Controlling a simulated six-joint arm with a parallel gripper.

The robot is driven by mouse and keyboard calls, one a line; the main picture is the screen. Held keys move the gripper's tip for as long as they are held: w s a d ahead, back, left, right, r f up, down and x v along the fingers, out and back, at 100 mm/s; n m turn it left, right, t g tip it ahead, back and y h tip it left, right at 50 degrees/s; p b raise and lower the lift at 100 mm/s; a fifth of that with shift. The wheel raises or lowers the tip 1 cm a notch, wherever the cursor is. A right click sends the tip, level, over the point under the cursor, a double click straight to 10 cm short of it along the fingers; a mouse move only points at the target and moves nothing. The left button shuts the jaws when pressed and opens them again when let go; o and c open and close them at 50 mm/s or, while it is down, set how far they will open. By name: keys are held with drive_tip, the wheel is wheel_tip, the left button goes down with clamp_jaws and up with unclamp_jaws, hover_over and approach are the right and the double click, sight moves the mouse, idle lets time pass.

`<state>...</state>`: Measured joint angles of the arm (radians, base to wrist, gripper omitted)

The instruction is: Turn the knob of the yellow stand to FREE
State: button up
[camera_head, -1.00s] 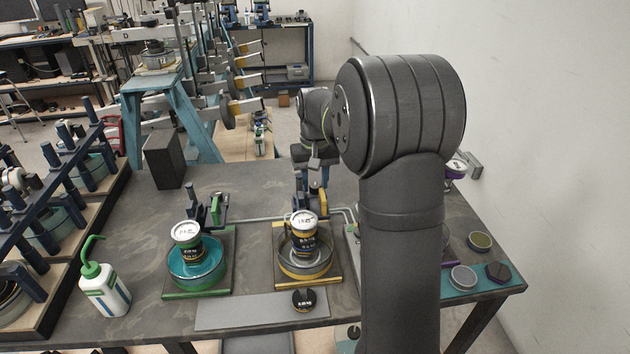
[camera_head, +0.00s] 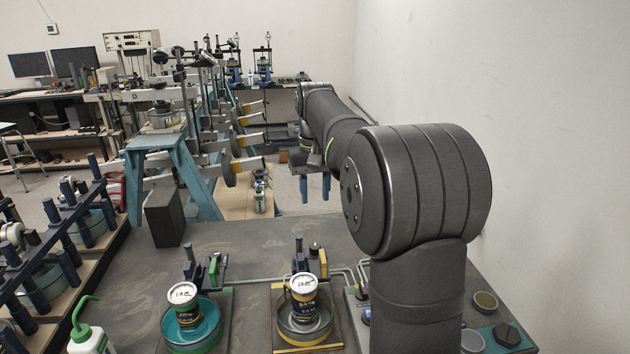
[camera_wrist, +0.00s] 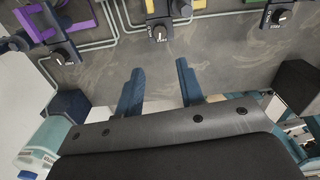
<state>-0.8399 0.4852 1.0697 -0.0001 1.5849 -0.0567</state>
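The yellow stand (camera_head: 277,318) is in the middle of the bench in the head view. It carries a metal dish and a black can with a white lid. Its upright with yellow parts rises behind the dish. In the wrist view, a black knob (camera_wrist: 160,33) with a light pointer sits on a dark block at the middle stand; its label is too small to read. My gripper (camera_head: 316,188) is beyond the stand, above the bench's far edge. In the wrist view, its blue fingers (camera_wrist: 160,92) are spread with nothing between them, apart from the knob.
A green stand (camera_head: 230,310) is left of the yellow one. A purple stand (camera_wrist: 40,33) shows in the wrist view, with its own knob; my arm mostly hides it in the head view. Thin pipes run along the bench. A dark block (camera_head: 164,218) stands at the far left.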

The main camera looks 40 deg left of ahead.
sight(315, 246)
drive_tip(key=shift+r, duration=1.35)
drive_tip(key=shift+f, duration=0.15)
wheel_tip(315, 246, down, 17)
drive_tip(key=shift+f, duration=0.15)
drive_tip(key=shift+f, duration=0.15)
drive_tip(key=shift+m, duration=0.4)
drive_tip(key=m, duration=0.5)
drive_tip(key=shift+r+m, duration=0.2)
drive_tip(key=shift+m, duration=0.1)
drive_tip(key=m, duration=0.7)
idle(1.5)
